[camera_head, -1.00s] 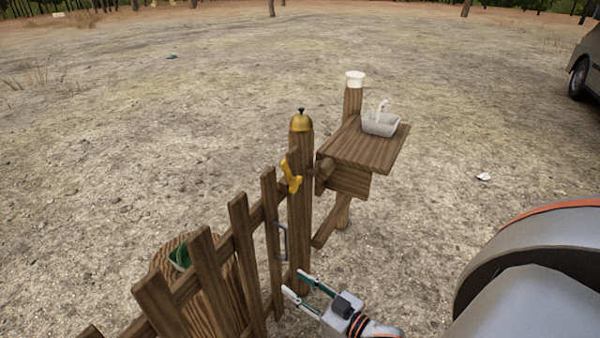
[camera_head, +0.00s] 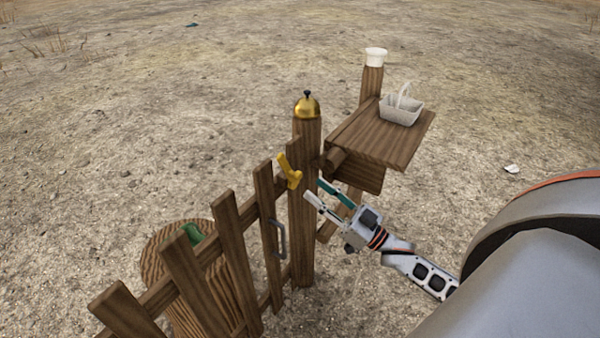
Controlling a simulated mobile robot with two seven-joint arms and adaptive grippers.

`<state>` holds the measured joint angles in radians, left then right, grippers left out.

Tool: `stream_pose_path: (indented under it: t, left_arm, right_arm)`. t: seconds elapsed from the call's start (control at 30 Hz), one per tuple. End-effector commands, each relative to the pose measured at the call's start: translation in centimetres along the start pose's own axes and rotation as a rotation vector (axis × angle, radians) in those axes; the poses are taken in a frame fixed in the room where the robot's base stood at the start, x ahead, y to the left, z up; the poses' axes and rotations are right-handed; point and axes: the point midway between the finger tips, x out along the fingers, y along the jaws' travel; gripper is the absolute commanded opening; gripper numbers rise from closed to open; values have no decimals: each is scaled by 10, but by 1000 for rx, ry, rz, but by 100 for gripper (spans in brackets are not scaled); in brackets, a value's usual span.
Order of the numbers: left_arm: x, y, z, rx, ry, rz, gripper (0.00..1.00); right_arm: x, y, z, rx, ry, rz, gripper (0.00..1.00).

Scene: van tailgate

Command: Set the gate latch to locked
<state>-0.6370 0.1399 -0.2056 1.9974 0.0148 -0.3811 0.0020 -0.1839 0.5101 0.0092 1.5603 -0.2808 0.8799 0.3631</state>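The gate latch (camera_head: 289,172) is a yellow lever at the top of the wooden gate (camera_head: 228,222), beside the gate post (camera_head: 304,222). It tilts, with its upper end leaning left and its lower end near the post. A grey handle (camera_head: 281,240) sits on the gate below it. My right gripper (camera_head: 314,190) is just right of the post, a little to the right of the latch and slightly lower. Its two fingers are apart with nothing between them, and I see no contact with the latch. My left gripper is not in view.
A brass bell (camera_head: 307,106) stands on top of the post. Right of it, a wooden shelf (camera_head: 372,137) holds a pale basket (camera_head: 401,108), near a white-capped post (camera_head: 375,58). A round wooden top (camera_head: 165,244) with a green item (camera_head: 192,233) is behind the gate.

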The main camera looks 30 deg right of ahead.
Motion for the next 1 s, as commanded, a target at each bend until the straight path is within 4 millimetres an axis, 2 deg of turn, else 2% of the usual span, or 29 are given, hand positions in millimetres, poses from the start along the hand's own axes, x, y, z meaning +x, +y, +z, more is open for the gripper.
stream_pose_path:
  t: [0.4, 0.6, 0.87, 1.0]
  left_arm:
    - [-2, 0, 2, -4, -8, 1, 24]
    - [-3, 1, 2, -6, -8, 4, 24]
    - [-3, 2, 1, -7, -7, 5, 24]
    - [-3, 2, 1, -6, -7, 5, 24]
  right_arm:
    - [60, 0, -1, 0, 2, 2, 34]
    - [72, 0, 0, 0, -2, 1, 34]
    - [72, 0, 1, 0, -3, 1, 34]
    - [72, 0, 1, 0, -2, 1, 0]
